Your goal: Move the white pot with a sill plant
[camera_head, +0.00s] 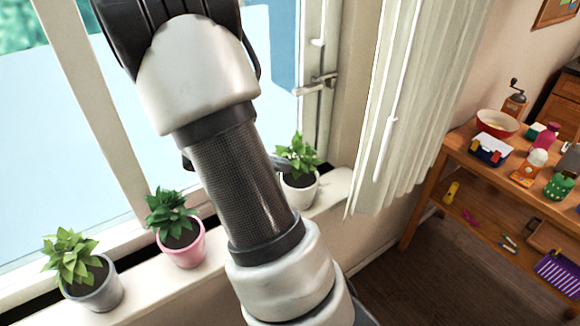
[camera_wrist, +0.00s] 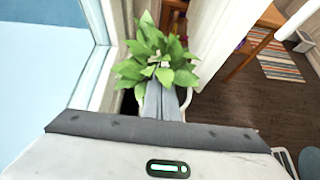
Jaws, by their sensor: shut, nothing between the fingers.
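The white pot (camera_head: 300,196) with a green leafy plant (camera_head: 298,155) stands upright on the window sill, at the right end of the row. My arm crosses the head view in front of the sill and hides most of my gripper. In the wrist view my gripper (camera_wrist: 162,88) is shut and empty, with its fingers together over the plant (camera_wrist: 155,50). The fingertips overlap the lower leaves; I cannot tell whether they touch. Only parts of the white pot's rim (camera_wrist: 187,98) show beside the fingers.
A pink pot (camera_head: 183,246) and a grey pot (camera_head: 95,288), each with a plant, stand further left on the sill (camera_head: 330,190). The window is behind them. A pale curtain (camera_head: 410,100) hangs right of the white pot. A wooden shelf table (camera_head: 480,170) with several small items stands at the right.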

